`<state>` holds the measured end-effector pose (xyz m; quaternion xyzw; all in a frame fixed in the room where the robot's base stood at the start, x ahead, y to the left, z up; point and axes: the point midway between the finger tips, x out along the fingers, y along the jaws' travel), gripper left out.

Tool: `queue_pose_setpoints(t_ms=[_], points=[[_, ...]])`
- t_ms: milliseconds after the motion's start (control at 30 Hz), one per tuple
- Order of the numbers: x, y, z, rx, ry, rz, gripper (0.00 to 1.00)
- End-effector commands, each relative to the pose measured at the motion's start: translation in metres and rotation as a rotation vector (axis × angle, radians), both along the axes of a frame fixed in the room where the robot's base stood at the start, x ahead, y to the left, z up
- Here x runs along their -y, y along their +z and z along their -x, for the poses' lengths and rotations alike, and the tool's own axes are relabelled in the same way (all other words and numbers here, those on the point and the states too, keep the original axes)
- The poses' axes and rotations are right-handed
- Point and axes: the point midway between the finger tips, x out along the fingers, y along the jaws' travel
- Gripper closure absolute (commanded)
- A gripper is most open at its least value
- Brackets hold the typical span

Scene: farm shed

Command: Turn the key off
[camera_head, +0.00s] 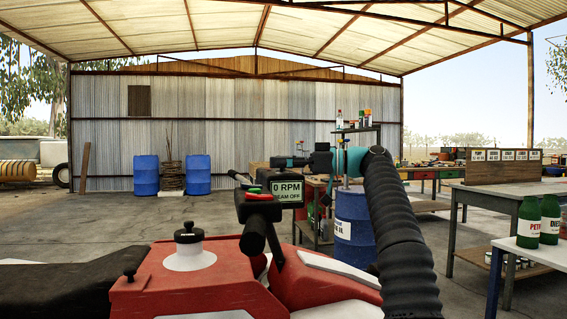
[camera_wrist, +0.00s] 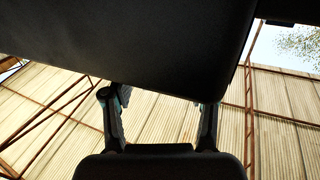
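The red quad-like vehicle (camera_head: 200,285) stands in front of me. Its small dash display (camera_head: 287,193) reads 0 RPM and BEAM OFF. Beside the display is a dark handlebar control block (camera_head: 258,207) with green and red parts. I cannot make out the key in either view. A large dark surface (camera_wrist: 140,45) covers the upper part and hides the fingertips' surroundings.
A blue drum (camera_head: 354,228) stands behind my arm. Workbenches (camera_head: 480,200) line the right side, and green bottles (camera_head: 529,222) stand on a near white table (camera_head: 530,252). Two blue barrels (camera_head: 146,175) stand by the back wall. The concrete floor at left is open.

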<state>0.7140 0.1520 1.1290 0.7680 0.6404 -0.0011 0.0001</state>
Motion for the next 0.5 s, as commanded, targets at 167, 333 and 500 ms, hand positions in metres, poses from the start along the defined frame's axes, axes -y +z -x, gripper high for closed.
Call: queue_pose_setpoints(t_ms=[167,333,500], points=[[0.005,0.001,0.001,0.0,-0.002,0.0,0.42],[0.028,0.001,0.005,-0.001,-0.006,-0.001,0.42],[0.055,0.0,0.009,0.0,-0.005,0.0,0.42]])
